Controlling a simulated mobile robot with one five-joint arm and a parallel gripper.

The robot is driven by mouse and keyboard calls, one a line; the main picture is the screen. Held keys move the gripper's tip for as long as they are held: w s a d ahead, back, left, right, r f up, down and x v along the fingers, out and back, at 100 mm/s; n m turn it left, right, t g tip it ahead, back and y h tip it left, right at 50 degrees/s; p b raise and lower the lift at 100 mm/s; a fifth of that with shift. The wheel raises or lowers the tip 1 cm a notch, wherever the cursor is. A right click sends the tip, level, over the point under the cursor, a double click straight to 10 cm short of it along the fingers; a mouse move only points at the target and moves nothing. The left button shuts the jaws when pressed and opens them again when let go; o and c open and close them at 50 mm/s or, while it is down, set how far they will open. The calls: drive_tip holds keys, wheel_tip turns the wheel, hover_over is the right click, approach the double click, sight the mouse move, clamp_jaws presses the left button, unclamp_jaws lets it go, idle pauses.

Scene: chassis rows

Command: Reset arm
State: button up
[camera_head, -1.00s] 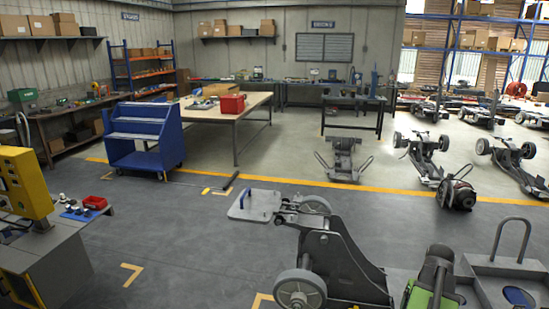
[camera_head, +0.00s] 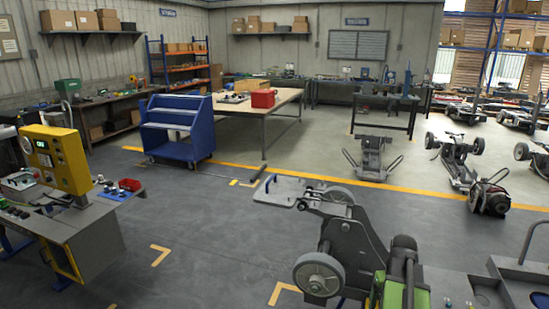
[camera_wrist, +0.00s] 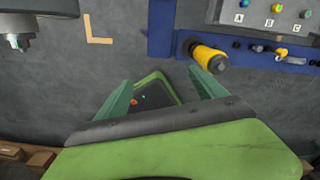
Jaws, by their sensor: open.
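My gripper (camera_wrist: 163,92) shows in the wrist view with its two green fingers spread apart. Nothing is held between the fingers. A dark panel with a green edge (camera_wrist: 158,95) shows beyond and between them; I cannot tell what it belongs to. In the head view, a green and dark part at the bottom right seems to be my arm, and my fingertips cannot be made out there.
A grey wheeled chassis (camera_head: 345,240) stands close in front. A yellow control box (camera_head: 65,158) is on a bench at left. A blue cart (camera_head: 178,128) and a wooden-topped table (camera_head: 245,107) stand behind. A lettered button panel (camera_wrist: 272,14) shows in the wrist view. Floor between bench and chassis is clear.

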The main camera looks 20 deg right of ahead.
drive_tip(key=w+a+f+n+b, duration=0.2)
drive_tip(key=w+a+n, duration=0.15)
drive_tip(key=a, duration=0.45)
drive_tip(key=w+a+f+n+b, duration=0.1)
drive_tip(key=w+a+n, duration=0.25)
drive_tip(key=a, duration=0.45)
drive_tip(key=w+a+f+n+b, duration=0.2)
drive_tip(key=w+a+n, duration=0.15)
drive_tip(key=a, duration=0.55)
drive_tip(key=s+a+n, duration=0.1)
drive_tip(key=a+n, duration=0.5)
drive_tip(key=n, duration=0.8)
drive_tip(key=a+f+n+b, duration=0.1)
drive_tip(key=a+n, duration=0.5)
drive_tip(key=n, duration=0.9)
drive_tip(key=shift+s+a+f, duration=0.25)
drive_tip(key=shift+s+a, duration=0.1)
drive_tip(key=shift+w+d, duration=0.1)
